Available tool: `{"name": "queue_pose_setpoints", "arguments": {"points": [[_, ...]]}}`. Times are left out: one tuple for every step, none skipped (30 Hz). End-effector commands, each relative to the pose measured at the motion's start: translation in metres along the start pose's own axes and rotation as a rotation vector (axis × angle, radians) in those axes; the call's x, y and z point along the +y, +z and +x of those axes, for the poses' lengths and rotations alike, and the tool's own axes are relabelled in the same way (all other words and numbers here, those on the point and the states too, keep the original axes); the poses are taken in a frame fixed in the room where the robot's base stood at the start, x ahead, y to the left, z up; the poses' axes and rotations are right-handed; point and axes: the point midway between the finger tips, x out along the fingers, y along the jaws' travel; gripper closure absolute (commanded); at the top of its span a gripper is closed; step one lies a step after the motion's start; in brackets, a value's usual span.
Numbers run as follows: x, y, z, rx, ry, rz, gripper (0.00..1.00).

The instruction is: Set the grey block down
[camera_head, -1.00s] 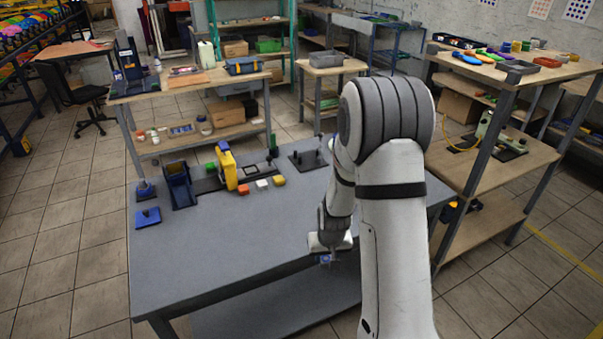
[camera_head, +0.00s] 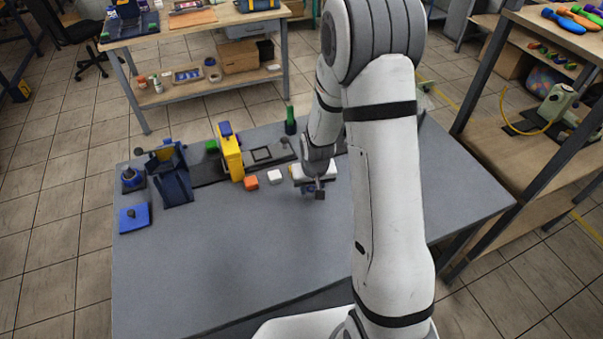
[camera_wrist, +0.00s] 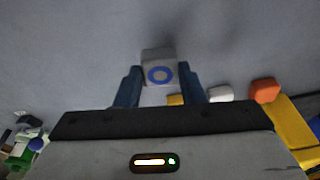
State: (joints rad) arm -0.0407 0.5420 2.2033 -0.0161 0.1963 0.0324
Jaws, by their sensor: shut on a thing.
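My gripper (camera_head: 312,188) is shut on the grey block (camera_head: 320,195), over the grey table (camera_head: 240,245) in front of the row of small blocks. In the wrist view, my gripper (camera_wrist: 158,67) has a blue finger on each side of the grey block (camera_wrist: 160,53), which has a blue ring on its near face. The block is close to the tabletop; I cannot tell whether it touches. In the head view it is small and dark, partly covered by the gripper.
An orange block (camera_head: 251,183) and a white block (camera_head: 275,177) lie left of my gripper. Behind them stand a yellow device (camera_head: 230,152) and a dark blue holder (camera_head: 172,175). A blue pad (camera_head: 134,217) lies at the left. The front of the table is clear.

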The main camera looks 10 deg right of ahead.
Motion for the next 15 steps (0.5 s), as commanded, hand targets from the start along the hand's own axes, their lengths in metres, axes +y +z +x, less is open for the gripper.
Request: {"name": "queue_pose_setpoints", "arguments": {"points": [[0.004,0.000,0.000,0.000,0.002,0.009,0.81],[0.005,0.000,0.000,0.000,0.003,0.013,0.81],[0.006,0.000,0.000,0.000,0.004,0.017,0.81],[0.007,0.000,0.000,0.000,0.004,0.019,0.81],[0.008,0.000,0.000,0.000,0.004,0.020,0.81],[0.008,0.000,0.000,0.000,0.005,0.022,0.81],[0.008,0.000,0.000,0.000,0.005,0.022,0.81],[0.009,0.000,0.000,0.000,0.005,0.023,0.81],[0.009,0.000,0.000,0.000,0.005,0.023,0.81],[0.009,-0.001,0.000,0.001,0.005,0.022,0.81],[0.009,-0.001,0.000,0.001,0.005,0.020,0.81],[0.008,-0.003,-0.002,0.004,0.004,0.014,0.81],[0.007,-0.004,-0.004,0.005,0.003,0.007,0.81],[0.006,-0.006,-0.006,0.006,0.002,-0.002,0.81],[0.005,-0.008,-0.011,0.008,0.000,-0.017,0.81]]}}
